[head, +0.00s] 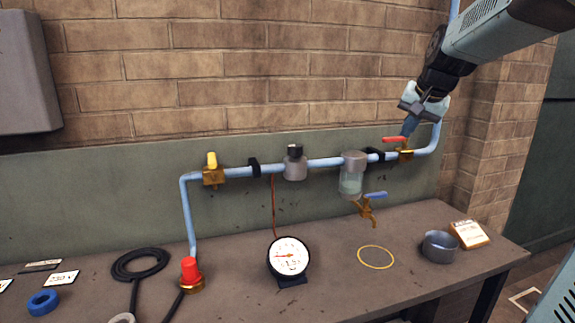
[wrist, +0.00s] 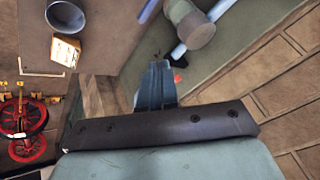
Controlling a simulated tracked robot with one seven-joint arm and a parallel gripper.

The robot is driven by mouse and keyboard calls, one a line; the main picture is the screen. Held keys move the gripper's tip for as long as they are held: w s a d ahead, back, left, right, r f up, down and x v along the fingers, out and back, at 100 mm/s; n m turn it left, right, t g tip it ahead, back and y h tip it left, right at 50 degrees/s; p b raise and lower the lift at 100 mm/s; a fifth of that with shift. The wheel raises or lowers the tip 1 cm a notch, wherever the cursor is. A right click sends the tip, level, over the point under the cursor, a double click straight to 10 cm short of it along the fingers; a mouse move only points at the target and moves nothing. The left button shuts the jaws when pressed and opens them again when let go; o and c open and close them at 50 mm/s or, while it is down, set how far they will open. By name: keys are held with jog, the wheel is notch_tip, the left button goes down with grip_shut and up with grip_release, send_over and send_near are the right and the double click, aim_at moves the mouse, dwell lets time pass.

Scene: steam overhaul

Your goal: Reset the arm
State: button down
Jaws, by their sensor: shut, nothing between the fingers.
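My gripper (head: 409,126) is at the upper right of the head view, pointing down with its blue-grey fingers shut and empty. The fingertips are close to a brass valve (head: 405,154) with a red lever (head: 394,139) at the right end of the light blue pipe. I cannot tell whether they touch it. In the wrist view the shut fingers (wrist: 157,72) point away from the camera, and a small red piece of the lever (wrist: 177,76) shows beside them. The lever lies roughly along the pipe.
The pipe (head: 325,162) runs along the wall above the bench (head: 340,293). It carries a yellow-handled valve (head: 212,168), a glass bowl (head: 351,178) and a blue-levered drain (head: 368,207). A gauge (head: 289,257), grey cup (head: 439,247) and small box (head: 469,234) stand on the bench. Red wheels (wrist: 22,118) show in the wrist view.

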jog(key=s+a+f+n, duration=0.2)
jog(key=s+f, duration=0.1)
jog(key=s, duration=0.5)
jog(key=s+a+f+n, duration=0.2)
jog(key=s+f, duration=0.2)
jog(key=s, duration=0.4)
jog(key=s+a+f+n+g, duration=0.1)
jog(key=s+a+f, duration=0.2)
jog(key=s, duration=0.6)
jog(key=shift+f+n+h, duration=0.3)
jog(key=shift+n+h, duration=0.1)
